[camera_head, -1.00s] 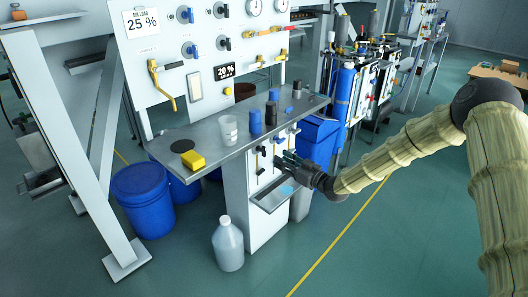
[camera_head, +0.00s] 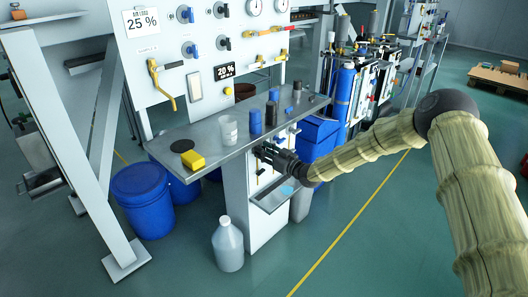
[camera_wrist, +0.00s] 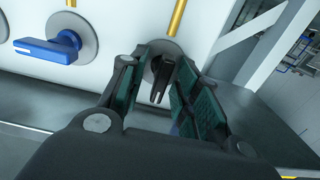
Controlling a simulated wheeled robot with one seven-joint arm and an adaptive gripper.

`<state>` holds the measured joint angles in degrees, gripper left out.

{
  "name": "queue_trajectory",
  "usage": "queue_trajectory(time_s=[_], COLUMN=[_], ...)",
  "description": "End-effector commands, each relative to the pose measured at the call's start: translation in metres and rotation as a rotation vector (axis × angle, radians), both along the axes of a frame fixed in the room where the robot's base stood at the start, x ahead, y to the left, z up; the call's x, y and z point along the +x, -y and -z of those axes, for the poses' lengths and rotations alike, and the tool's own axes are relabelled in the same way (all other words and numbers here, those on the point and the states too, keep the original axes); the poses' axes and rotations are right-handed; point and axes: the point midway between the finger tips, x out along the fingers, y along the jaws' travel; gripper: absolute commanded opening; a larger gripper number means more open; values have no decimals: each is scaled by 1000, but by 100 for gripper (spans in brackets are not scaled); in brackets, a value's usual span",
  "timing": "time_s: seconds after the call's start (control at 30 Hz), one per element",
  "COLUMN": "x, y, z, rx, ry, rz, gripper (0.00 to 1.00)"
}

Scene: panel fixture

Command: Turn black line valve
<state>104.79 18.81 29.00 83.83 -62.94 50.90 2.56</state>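The black valve handle (camera_wrist: 160,84) sits on a round grey plate on the white panel, below a yellow line, in the wrist view. My gripper (camera_wrist: 161,66) is open, with one dark green-padded finger on either side of the handle. Whether the pads touch it I cannot tell. A blue valve handle (camera_wrist: 48,46) is on the panel to the left. In the head view my gripper (camera_head: 266,152) is at the small panel under the counter and hides the handle there.
The grey counter (camera_head: 222,147) hangs just above my gripper, with a yellow block (camera_head: 193,160) and cups on it. A small shelf (camera_head: 272,197) juts out below. A jug (camera_head: 228,246) stands on the floor; a blue bin (camera_head: 316,145) is to the right.

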Motion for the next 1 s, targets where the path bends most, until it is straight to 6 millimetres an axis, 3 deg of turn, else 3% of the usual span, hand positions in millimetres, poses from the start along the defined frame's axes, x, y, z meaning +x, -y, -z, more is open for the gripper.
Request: queue_trajectory(time_s=[0.1, 0.3, 1.0], x=[0, 0, 0], y=[0, 0, 1], z=[0, 0, 0], rx=[0, 0, 46], ry=[0, 0, -46], rz=[0, 0, 1], gripper=[32, 0, 0])
